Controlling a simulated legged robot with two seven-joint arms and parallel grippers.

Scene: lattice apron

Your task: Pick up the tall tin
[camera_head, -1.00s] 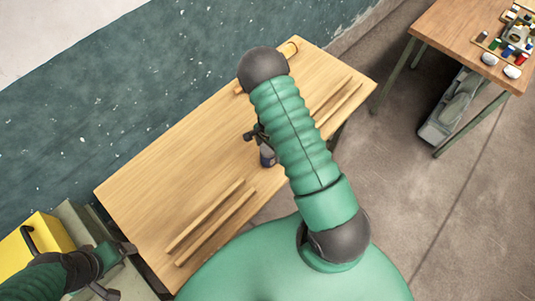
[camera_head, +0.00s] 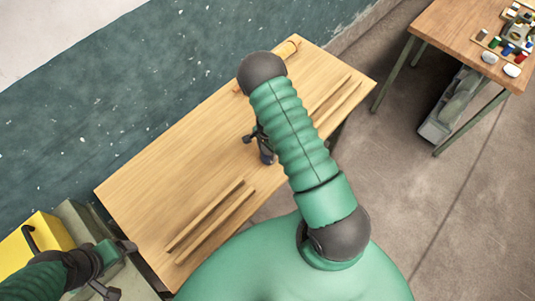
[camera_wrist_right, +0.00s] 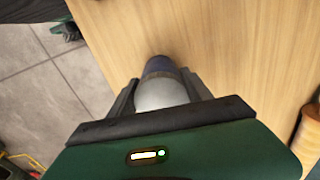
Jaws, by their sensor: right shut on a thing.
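The tall tin (camera_head: 267,158) stands on the wooden table, a small dark shape half hidden by my right gripper and arm in the head view. In the right wrist view the tin (camera_wrist_right: 161,92) has a pale grey end near the camera and a dark blue part beyond. My right gripper (camera_wrist_right: 160,92) has one finger on each side of it and is shut on it. In the head view my right gripper (camera_head: 258,143) is mostly hidden behind my green arm. My left gripper (camera_head: 122,268) is at the lower left, open and empty, off the table's left end.
Pairs of wooden strips lie on the table (camera_head: 150,190), front left (camera_head: 212,222) and right (camera_head: 335,98). A yellow case (camera_head: 45,238) is at the lower left. A second table (camera_head: 440,25) bears several small objects. The table's middle left is clear.

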